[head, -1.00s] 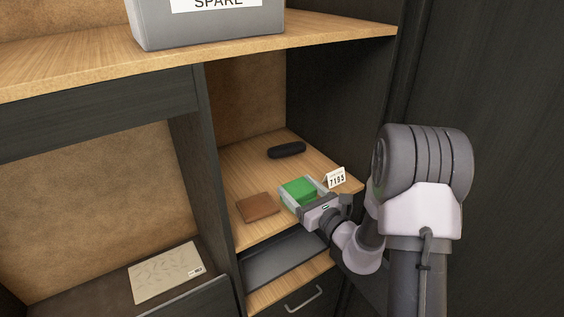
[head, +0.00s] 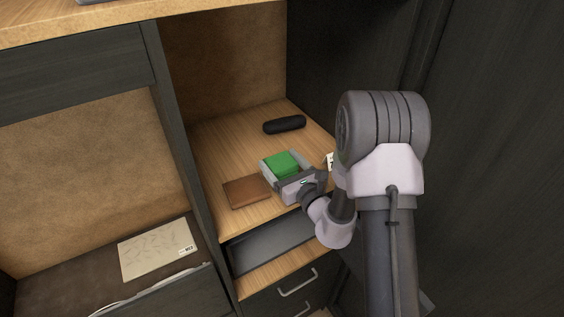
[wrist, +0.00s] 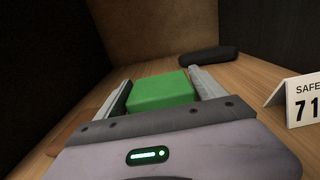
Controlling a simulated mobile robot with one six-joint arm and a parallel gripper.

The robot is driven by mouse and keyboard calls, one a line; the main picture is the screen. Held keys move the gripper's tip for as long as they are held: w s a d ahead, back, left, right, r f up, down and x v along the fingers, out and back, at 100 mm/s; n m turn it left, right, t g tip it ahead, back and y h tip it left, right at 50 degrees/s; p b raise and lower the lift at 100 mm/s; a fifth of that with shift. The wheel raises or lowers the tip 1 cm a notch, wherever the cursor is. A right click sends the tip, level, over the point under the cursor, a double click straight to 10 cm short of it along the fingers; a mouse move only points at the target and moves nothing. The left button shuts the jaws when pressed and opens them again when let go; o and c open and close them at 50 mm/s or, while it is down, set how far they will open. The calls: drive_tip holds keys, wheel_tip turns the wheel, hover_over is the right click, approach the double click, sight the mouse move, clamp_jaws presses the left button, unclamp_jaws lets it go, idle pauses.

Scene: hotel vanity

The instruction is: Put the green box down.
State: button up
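The green box (head: 282,163) is between the two grey fingers of my gripper (head: 282,164), over the wooden shelf of the right-hand compartment. In the wrist view the green box (wrist: 162,91) fills the space between the fingers (wrist: 160,87), which lie close along its left and right sides. My gripper looks shut on it. The box looks level. Its underside is hidden, so I cannot tell whether it touches the shelf (head: 221,140).
A brown flat wallet-like item (head: 247,191) lies just left of my gripper. A black case (head: 284,124) lies behind. A white number card (wrist: 296,99) stands at right, mostly hidden by my arm in the head view. Bare shelf lies at the back left.

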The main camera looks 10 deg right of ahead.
drive_tip(key=shift+o, duration=0.8)
drive_tip(key=shift+w+d, duration=0.15)
drive_tip(key=shift+d, duration=0.3)
drive_tip(key=shift+a, duration=0.2)
drive_tip(key=shift+r+p, duration=0.3)
drive_tip(key=b+v, duration=0.1)
drive_tip(key=v, duration=0.2)
drive_tip(key=b+v, duration=0.1)
drive_tip(key=v, duration=0.2)
drive_tip(key=b+v, duration=0.1)
drive_tip(key=v, duration=0.2)
drive_tip(key=shift+d+f, duration=0.1)
drive_tip(key=shift+f, duration=0.15)
drive_tip(key=s+a+r+n+g+y+p, duration=0.3)
drive_tip(key=s+a+r+n+g+y, duration=0.1)
drive_tip(key=s+a+r+n+y, duration=0.35)
drive_tip(key=s+a+r+n+g, duration=0.4)
drive_tip(key=s+a+n+g, duration=0.8)
drive_tip(key=s, duration=0.2)
drive_tip(key=s+d+f+n+h, duration=0.2)
drive_tip(key=s+d+n+h, duration=0.1)
drive_tip(key=s+n+h, duration=0.15)
drive_tip(key=d+r+n+t+h, duration=0.45)
drive_tip(key=d+h, duration=0.25)
drive_tip(key=d, duration=0.4)
wheel_tip(320, 180, down, 34)
drive_tip(key=b, duration=3.3)
drive_tip(key=shift+w+a, duration=0.2)
drive_tip(key=shift+w, duration=0.3)
